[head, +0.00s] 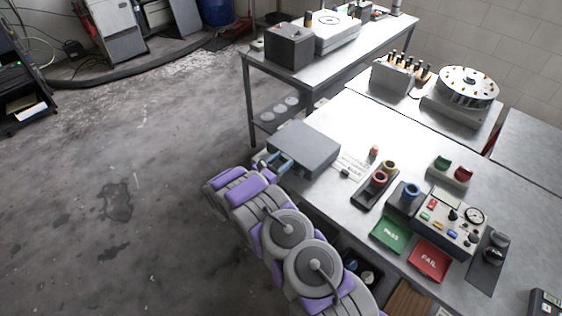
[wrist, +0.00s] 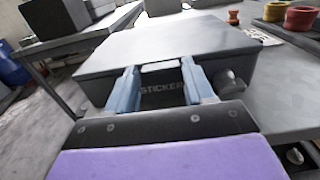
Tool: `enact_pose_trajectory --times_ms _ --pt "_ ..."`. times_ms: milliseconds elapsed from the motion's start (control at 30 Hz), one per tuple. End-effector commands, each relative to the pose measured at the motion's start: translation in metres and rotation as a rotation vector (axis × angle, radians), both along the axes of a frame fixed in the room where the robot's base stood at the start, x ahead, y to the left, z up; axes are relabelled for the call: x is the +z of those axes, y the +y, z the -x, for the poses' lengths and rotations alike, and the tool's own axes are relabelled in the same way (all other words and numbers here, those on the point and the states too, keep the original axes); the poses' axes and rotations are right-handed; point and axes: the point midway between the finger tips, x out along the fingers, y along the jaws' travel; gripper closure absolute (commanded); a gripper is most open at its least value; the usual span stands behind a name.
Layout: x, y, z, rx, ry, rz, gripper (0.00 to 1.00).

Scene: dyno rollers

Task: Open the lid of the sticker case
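The sticker case (head: 304,147) is a flat grey box at the near left edge of the table, with its lid shut. In the wrist view, its lid top (wrist: 165,40) fills the middle, and its dark front (wrist: 161,87) reads STICKER. A light tab (wrist: 160,66) sits at the lid's front edge. My gripper (wrist: 159,70) has its two blue fingers spread, one on each side of the tab and the lettering. I cannot tell whether the fingertips touch the case. In the head view, my gripper (head: 279,163) is at the case's near left side.
A round knob (wrist: 229,82) is right of the fingers. Red and yellow rings in a tray (head: 369,196), a PASS pad (head: 391,235), a FAIL pad (head: 429,261) and a gauge box (head: 448,222) stand to the right. Open floor (head: 130,200) lies left.

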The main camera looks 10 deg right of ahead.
Motion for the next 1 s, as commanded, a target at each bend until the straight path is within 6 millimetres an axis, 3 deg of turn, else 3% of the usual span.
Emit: enact_pose_trajectory --times_ms 67,533,833,1000 --pt "0.0 0.0 0.0 0.0 0.0 0.0 0.55" --pt "0.0 0.001 -0.001 0.002 -0.001 -0.001 1.0" --pt "0.004 0.001 -0.001 0.002 0.005 -0.011 1.0" --pt "0.019 0.0 -0.003 0.001 0.028 -0.049 1.0"
